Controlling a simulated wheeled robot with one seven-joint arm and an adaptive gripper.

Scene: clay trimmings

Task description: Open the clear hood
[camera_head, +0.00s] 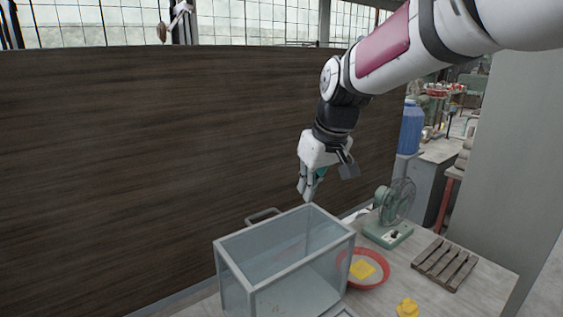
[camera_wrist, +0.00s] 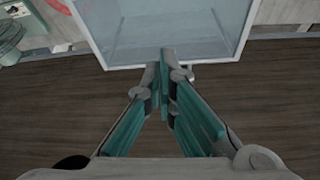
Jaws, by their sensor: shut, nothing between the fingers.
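The clear hood (camera_head: 284,262) is a see-through box with a grey frame, standing on the table at bottom centre. A grey bar handle (camera_head: 262,214) sticks out at its back left edge. I cannot tell whether the top is a closed panel. My gripper (camera_head: 306,194) is shut and empty, pointing down at the hood's back edge, near its far corner and right of the handle. In the wrist view my gripper (camera_wrist: 168,56) overlaps the frame edge of the hood (camera_wrist: 205,66). Contact cannot be told. The fingers hide part of that edge there.
A red bowl (camera_head: 381,281) with a yellow block (camera_head: 362,270) stands right of the hood. A yellow lump (camera_head: 407,308) lies in front. A dark wooden wall (camera_head: 150,150) rises behind.

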